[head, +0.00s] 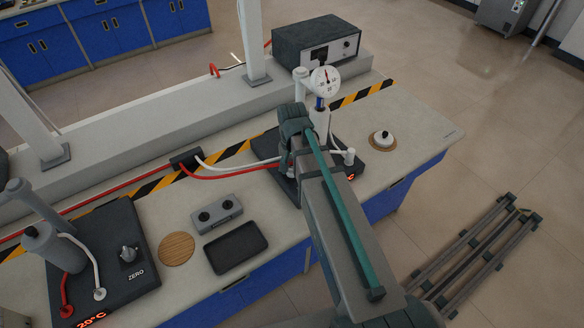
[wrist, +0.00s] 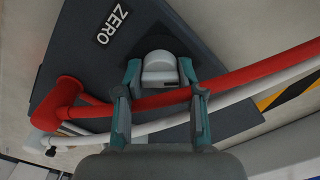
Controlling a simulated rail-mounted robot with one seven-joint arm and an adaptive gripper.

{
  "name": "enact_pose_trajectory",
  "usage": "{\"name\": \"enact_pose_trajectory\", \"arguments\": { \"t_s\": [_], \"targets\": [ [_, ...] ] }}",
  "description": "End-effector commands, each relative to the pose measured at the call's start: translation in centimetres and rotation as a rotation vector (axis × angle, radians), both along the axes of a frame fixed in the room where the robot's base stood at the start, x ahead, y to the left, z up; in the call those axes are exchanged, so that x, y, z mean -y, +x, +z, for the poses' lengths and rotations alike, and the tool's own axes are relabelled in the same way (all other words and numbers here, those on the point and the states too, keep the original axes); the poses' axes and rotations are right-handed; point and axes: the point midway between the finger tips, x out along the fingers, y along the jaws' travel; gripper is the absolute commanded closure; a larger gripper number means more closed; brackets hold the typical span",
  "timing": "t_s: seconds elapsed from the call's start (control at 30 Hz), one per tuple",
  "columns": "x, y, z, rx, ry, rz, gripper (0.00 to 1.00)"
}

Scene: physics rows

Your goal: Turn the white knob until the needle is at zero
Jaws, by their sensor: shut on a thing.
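The white knob (wrist: 159,68) sits on the dark instrument base (wrist: 80,55) below its ZERO label (wrist: 112,24) in the wrist view. My gripper (wrist: 160,73) is shut on it, one teal-and-grey finger on each side. In the head view my arm hides this knob and covers part of the base (head: 375,165). A round white dial (head: 325,81) stands on a post behind my arm. Its needle appears to point roughly upward, but the dial is too small to read its mark.
A red hose (wrist: 240,80) and a white hose (wrist: 235,97) run close by my fingers. A second dark instrument (head: 105,225) with its own knob (head: 129,254) is at left. A grey block (head: 217,214) and black tray (head: 236,248) lie between.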

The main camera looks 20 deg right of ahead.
Motion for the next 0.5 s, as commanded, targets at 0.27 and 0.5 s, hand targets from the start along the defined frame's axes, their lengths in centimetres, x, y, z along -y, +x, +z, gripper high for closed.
{"name": "enact_pose_trajectory", "arguments": {
  "t_s": [0.27, 0.5],
  "targets": [
    [0.0, 0.0, 0.0, 0.0, 0.0, -0.001, 0.36],
    [0.0, 0.0, 0.04, 0.0, 0.0, -0.001, 0.36]
  ]
}}
